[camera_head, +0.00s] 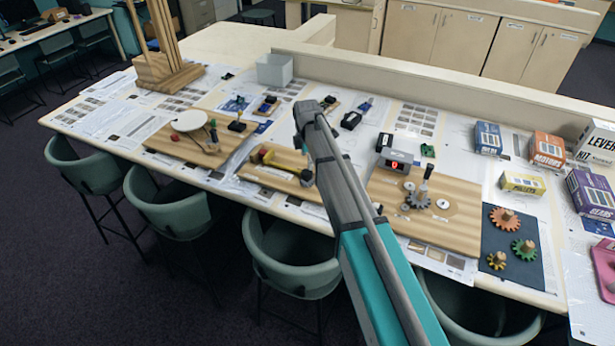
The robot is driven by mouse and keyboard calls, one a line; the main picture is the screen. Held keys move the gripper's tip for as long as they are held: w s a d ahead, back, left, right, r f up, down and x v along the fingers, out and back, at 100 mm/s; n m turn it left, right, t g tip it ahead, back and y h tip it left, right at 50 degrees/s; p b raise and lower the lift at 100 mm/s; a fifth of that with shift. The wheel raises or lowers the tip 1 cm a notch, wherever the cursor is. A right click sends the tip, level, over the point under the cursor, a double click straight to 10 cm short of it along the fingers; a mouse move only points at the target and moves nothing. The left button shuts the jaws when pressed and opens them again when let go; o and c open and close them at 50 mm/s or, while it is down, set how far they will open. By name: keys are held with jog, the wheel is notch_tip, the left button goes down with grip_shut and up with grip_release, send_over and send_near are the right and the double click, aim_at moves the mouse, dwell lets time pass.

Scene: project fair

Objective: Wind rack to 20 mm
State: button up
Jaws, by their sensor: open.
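A wooden board (452,238) lies on the table right of my arm. On it stand a grey toothed gear (418,199) with a dark upright handle (427,173), white round discs (442,203) and a small box display (394,163) showing a red digit that looks like 0. I cannot make out a separate rack or millimetre scale; my arm covers the board's left part. My arm reaches up from the bottom across the table, its upper joint left of this board. My gripper's fingers do not show.
Coloured gears (505,218) on pegs stand on a dark mat (527,272) at right, with kit boxes (547,149) beyond. Another wooden board (278,181) lies left of my arm. Green chairs (290,262) line the front edge; a low ledge (430,84) runs behind.

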aim_at(307, 172)
jog(key=shift+f+b, duration=2.55)
jog(key=shift+f, duration=0.25)
jog(key=shift+c, duration=0.3)
jog(key=c, duration=1.1)
